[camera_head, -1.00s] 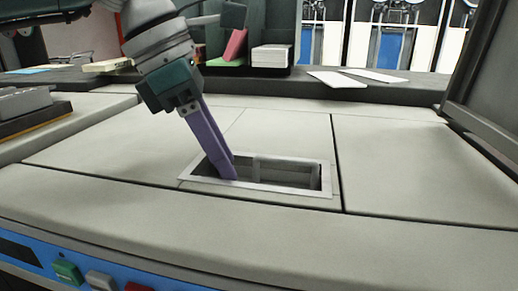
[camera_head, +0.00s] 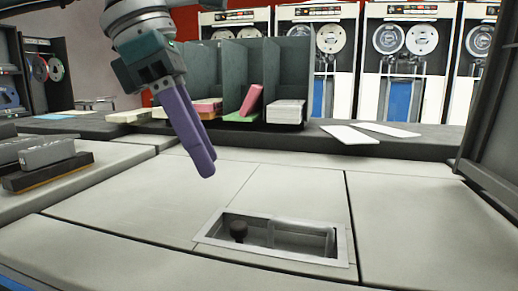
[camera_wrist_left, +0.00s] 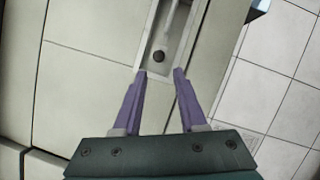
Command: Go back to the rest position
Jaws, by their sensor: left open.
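My left gripper (camera_head: 204,168) has purple fingers and hangs above the grey machine top, up and to the left of a recessed slot. In the left wrist view the two fingers of my left gripper (camera_wrist_left: 161,72) are apart with nothing between them. The metal-framed slot (camera_head: 346,252) holds a dark round knob (camera_head: 238,230) at its left end. The knob also shows in the left wrist view (camera_wrist_left: 158,56), beyond the fingertips and apart from them. My right gripper is not in view.
A rack (camera_head: 229,70) with coloured card stacks stands on the dark back ledge (camera_head: 420,142). Two white cards (camera_head: 350,134) lie beside it. A block-shaped device (camera_head: 47,152) sits at the left. A dark frame (camera_head: 490,150) rises at the right. The light panels around the slot are clear.

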